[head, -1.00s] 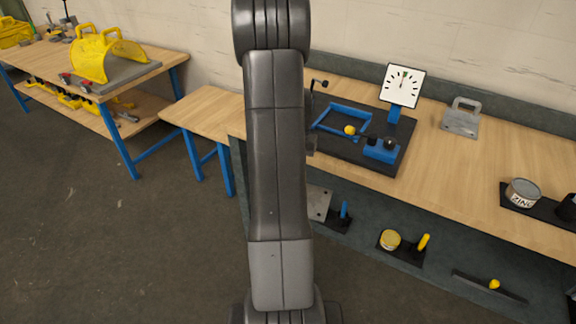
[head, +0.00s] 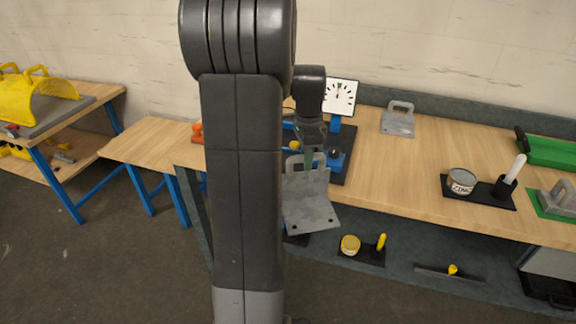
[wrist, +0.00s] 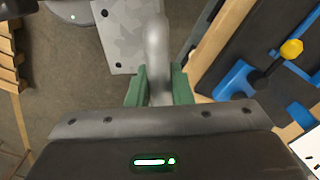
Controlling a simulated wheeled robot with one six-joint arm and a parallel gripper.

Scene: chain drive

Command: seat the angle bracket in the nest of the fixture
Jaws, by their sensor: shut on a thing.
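My gripper (head: 311,152) is shut on the handle of a grey metal angle bracket (head: 309,205). The bracket hangs in front of the bench edge, its holed plate facing down and toward me. In the wrist view the green fingers (wrist: 160,88) clasp the handle, and the bracket's plate (wrist: 124,35) shows beyond. The fixture's black base (head: 352,160) lies on the bench behind the gripper, with a blue clamp block (head: 336,160) and a white dial (head: 340,97). My arm and gripper hide most of its blue nest frame. In the wrist view the fixture (wrist: 236,80) is at the right, apart from the bracket.
A second grey bracket (head: 397,122) stands on the bench right of the dial. Farther right are a zinc tin (head: 461,181), a green mat with another grey handled part (head: 558,198), and a green tray (head: 552,152). A lower shelf holds a yellow tin (head: 350,245). Bench between is clear.

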